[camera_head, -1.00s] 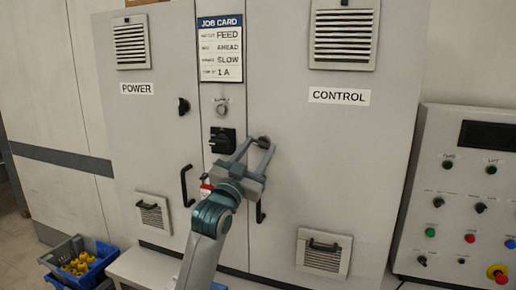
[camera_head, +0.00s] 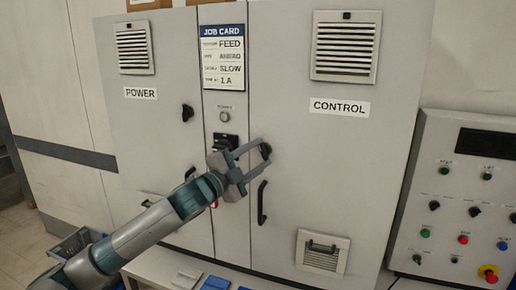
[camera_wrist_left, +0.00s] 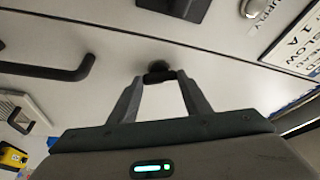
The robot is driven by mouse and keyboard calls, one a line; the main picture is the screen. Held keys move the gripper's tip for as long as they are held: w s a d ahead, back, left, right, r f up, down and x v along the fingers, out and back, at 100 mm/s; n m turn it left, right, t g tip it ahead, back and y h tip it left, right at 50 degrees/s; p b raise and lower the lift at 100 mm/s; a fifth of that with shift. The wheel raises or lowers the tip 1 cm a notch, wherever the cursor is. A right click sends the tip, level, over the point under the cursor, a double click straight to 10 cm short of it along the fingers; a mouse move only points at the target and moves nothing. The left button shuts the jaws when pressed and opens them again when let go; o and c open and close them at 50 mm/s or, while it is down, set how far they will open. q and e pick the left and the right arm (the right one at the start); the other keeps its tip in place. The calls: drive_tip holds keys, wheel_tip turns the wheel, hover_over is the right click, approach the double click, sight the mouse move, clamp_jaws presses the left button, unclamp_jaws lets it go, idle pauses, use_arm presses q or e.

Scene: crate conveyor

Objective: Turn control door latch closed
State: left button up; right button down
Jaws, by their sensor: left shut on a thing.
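The control door (camera_head: 330,175) is the right-hand grey cabinet door with the CONTROL label (camera_head: 339,107), and it looks shut. Its small black latch (camera_head: 266,152) sits near the door's left edge, above the black door handle (camera_head: 262,203). My left gripper (camera_head: 262,148) reaches the latch from the lower left, its two fingers closed on the knob. In the left wrist view the latch (camera_wrist_left: 158,70) shows between the fingertips, its grip part gripped and partly hidden. My right gripper is in neither view.
The power door (camera_head: 150,140) has its own black latch (camera_head: 187,113). A job card (camera_head: 222,60) and a black switch (camera_head: 222,142) are on the strip between the doors. A control panel (camera_head: 455,190) with several knobs stands at the right. A bin (camera_head: 75,242) is at the lower left.

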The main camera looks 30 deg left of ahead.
use_arm(q)
drive_tip(key=m+p, duration=0.1)
drive_tip(key=m+g+p, duration=0.1)
drive_tip(key=m+p, duration=0.1)
drive_tip(key=shift+r+h, duration=0.3)
drive_tip(key=shift+f+m+g+p, duration=0.1)
drive_tip(key=shift+m+g+p, duration=0.3)
drive_tip(key=shift+m+p, duration=0.4)
drive_tip(key=shift+f, duration=0.1)
drive_tip(key=o, duration=1.1)
drive_tip(key=shift+s, duration=0.1)
